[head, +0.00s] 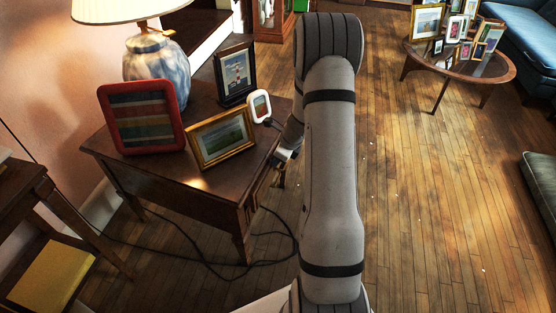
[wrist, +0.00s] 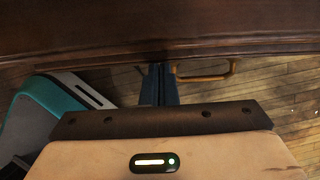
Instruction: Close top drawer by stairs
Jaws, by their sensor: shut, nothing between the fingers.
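A dark wooden side table (head: 135,168) stands at the left in the head view. Its right-hand face is seen at a steep angle and partly hidden by my arm. In the wrist view, the table's dark edge (wrist: 120,35) crosses the top, and a brass drawer handle (wrist: 205,78) sticks out below it. How far the drawer stands out is hard to tell. My gripper (head: 277,162) is beside the table's right side. In the wrist view its shut, empty fingers (wrist: 158,72) point at the wood, just left of the handle; contact cannot be told.
The tabletop holds a lamp (head: 157,65), a red frame (head: 142,117), a gold frame (head: 221,139) and other frames. A black cable (head: 225,262) lies on the floor. A glass-topped table (head: 470,66) stands at the back right. The wooden floor (head: 420,200) right of my arm is clear.

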